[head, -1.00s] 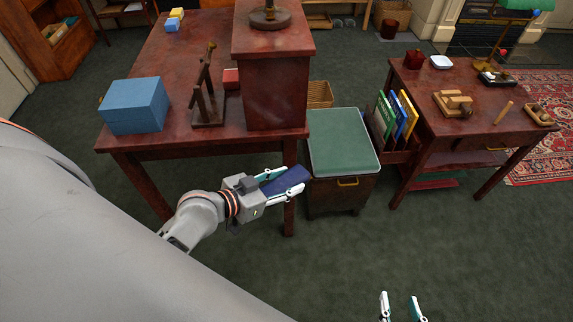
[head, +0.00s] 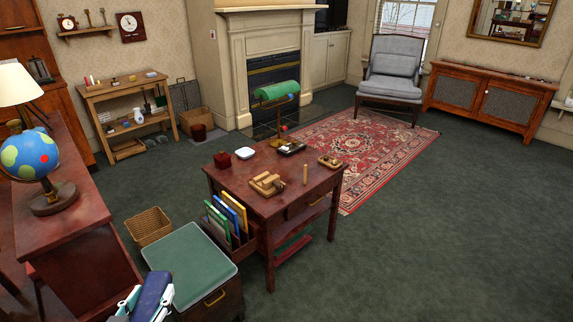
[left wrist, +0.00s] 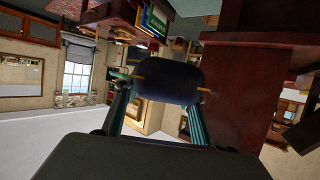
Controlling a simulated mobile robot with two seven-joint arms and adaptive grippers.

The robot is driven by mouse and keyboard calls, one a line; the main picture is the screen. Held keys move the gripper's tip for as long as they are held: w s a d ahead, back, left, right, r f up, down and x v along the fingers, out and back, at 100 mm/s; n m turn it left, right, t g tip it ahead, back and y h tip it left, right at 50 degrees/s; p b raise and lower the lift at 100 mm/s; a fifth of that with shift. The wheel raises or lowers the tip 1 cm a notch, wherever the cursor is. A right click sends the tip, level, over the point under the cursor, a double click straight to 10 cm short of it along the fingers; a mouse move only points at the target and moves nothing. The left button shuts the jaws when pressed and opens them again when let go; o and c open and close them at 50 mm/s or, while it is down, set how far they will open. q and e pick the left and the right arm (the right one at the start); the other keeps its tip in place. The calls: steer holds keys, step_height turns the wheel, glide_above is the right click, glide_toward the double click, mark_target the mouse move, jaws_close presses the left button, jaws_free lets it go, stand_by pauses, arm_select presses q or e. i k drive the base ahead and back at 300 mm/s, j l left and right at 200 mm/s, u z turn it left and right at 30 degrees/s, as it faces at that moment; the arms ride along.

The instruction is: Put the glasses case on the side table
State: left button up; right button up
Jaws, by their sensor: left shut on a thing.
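The glasses case (head: 152,292) is a dark blue, rounded case. My left gripper (head: 150,298) is shut on it at the bottom left of the head view, near the green-topped chest. In the left wrist view the case (left wrist: 167,82) lies between the two fingers, clear of any surface. A dark red wooden table (head: 284,168) with a drawer and a lower shelf, which looks like the side table, stands in the middle of the head view, beyond and right of the gripper. My right gripper is out of view.
Open carpet is to the right.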

mark_target(310, 170)
steer(key=i+l+z, duration=0.4)
steer(key=i+z, duration=0.3)
steer(key=z, duration=0.15)
steer(key=i+l+z, duration=0.15)
steer(key=i+z, duration=0.15)
steer(key=i, duration=0.25)
steer(key=i+z, duration=0.35)
steer(key=i, duration=1.5)
steer(key=i+u, duration=0.2)
steer(key=i, duration=0.4)
steer(key=i+l+u, duration=0.2)
steer(key=i, duration=0.35)
steer(key=i+u, duration=1.15)
steer(key=u, duration=0.2)
steer(key=i+u, duration=0.15)
steer(key=u, duration=0.25)
steer(key=i+l+u, duration=0.15)
steer(key=u, duration=0.25)
steer(key=i+u, duration=0.15)
steer(key=u, duration=0.25)
steer(key=i+l+u, duration=0.1)
steer(key=u, duration=0.35)
steer(key=i+l+u, duration=0.15)
steer(key=u, duration=0.25)
steer(key=i+l+u, duration=0.1)
steer(key=u, duration=0.25)
steer(key=i+l+u, duration=0.15)
steer(key=u, duration=0.2)
steer(key=i+l+u, duration=0.15)
steer(key=u, duration=0.2)
